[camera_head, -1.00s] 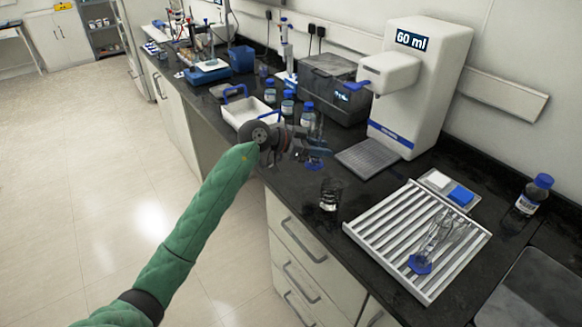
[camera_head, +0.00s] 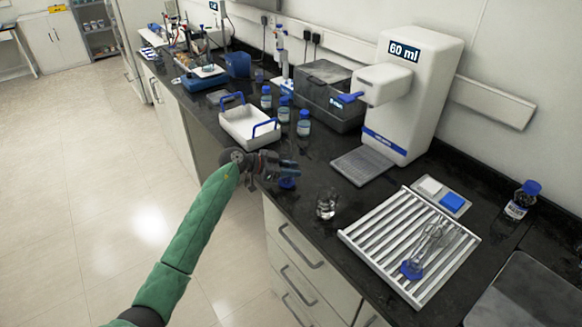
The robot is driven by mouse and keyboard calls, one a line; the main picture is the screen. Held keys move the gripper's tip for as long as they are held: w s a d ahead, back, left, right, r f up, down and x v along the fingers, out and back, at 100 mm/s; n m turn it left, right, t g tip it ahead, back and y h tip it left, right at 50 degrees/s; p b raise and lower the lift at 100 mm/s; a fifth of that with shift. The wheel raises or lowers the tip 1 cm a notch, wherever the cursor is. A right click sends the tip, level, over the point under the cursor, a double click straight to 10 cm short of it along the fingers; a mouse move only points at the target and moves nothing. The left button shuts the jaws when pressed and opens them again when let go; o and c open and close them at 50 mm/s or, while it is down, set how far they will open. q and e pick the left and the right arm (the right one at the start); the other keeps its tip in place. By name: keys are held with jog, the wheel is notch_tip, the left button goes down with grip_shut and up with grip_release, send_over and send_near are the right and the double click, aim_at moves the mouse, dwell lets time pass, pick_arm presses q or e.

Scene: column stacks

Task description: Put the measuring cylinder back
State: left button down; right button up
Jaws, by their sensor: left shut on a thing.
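My left gripper (camera_head: 280,172) reaches in from the left and is over the front edge of the dark bench. It is shut on a measuring cylinder, whose blue base (camera_head: 288,183) shows just below the fingers. The clear body of that cylinder is hard to make out, and I cannot tell whether the base touches the bench. Clear glassware with a blue base (camera_head: 411,269) lies on the white slatted rack (camera_head: 372,236) at the right. My right gripper is not in view.
A small glass beaker (camera_head: 326,205) stands between my gripper and the rack. A white tray with blue handles (camera_head: 240,126) and several blue-capped bottles (camera_head: 303,123) stand behind. The white dispenser reading 60 ml (camera_head: 425,90) stands at the back, with a drip grid (camera_head: 361,166) before it.

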pick_arm(q)
jog(key=shift+f, duration=0.15)
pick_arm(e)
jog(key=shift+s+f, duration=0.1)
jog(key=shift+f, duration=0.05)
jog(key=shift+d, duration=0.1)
pick_arm(q)
jog(key=c, duration=1.1)
grip_release()
jog(key=shift+f, duration=0.1)
jog(key=shift+o, duration=0.2)
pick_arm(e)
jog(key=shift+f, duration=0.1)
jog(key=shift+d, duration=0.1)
